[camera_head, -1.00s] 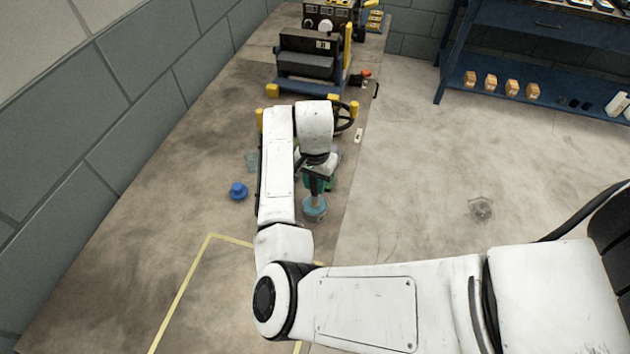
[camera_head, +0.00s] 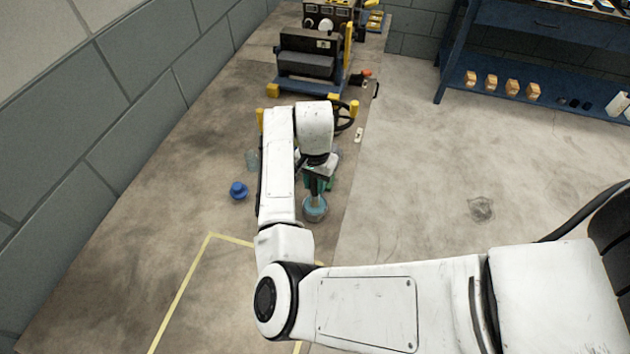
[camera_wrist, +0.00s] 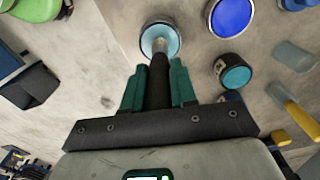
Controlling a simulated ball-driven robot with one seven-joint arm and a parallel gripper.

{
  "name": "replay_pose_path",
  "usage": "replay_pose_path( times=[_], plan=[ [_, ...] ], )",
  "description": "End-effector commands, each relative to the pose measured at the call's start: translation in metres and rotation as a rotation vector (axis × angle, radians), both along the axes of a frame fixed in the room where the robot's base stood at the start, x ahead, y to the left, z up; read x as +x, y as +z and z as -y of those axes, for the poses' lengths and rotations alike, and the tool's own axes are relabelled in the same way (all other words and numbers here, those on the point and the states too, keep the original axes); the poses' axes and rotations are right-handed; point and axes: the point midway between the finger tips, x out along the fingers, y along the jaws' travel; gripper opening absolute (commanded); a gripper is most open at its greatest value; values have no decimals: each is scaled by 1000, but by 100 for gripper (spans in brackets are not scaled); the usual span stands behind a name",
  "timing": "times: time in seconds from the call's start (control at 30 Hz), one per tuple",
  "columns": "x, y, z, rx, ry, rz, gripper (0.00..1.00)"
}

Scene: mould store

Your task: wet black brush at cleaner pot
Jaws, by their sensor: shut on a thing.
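My gripper (camera_wrist: 158,88) has green fingers shut on the dark handle of the black brush (camera_wrist: 158,72). The brush points away from the wrist, and its far end is over or inside the cleaner pot (camera_wrist: 146,32), a round pot with pale blue contents. I cannot tell how deep the brush reaches. In the head view my gripper (camera_head: 318,184) is right above the cleaner pot (camera_head: 314,212), near the bench's right edge. My arm hides part of the bench around it.
A blue pot (camera_wrist: 232,16), a dark pot with teal contents (camera_wrist: 235,75) and a clear jar (camera_wrist: 294,56) stand nearby, with a yellow-handled tool (camera_wrist: 299,119). In the head view a blue item (camera_head: 238,190) sits left of my arm. A press-like machine (camera_head: 308,62) stands farther back.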

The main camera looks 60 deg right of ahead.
Motion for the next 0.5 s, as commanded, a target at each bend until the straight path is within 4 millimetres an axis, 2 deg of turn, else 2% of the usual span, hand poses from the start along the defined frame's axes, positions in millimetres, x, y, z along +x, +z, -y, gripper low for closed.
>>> replay_pose_path(
  times=[0.5],
  plan=[
    [0,-6,0,0,0,0,0]
  ],
)
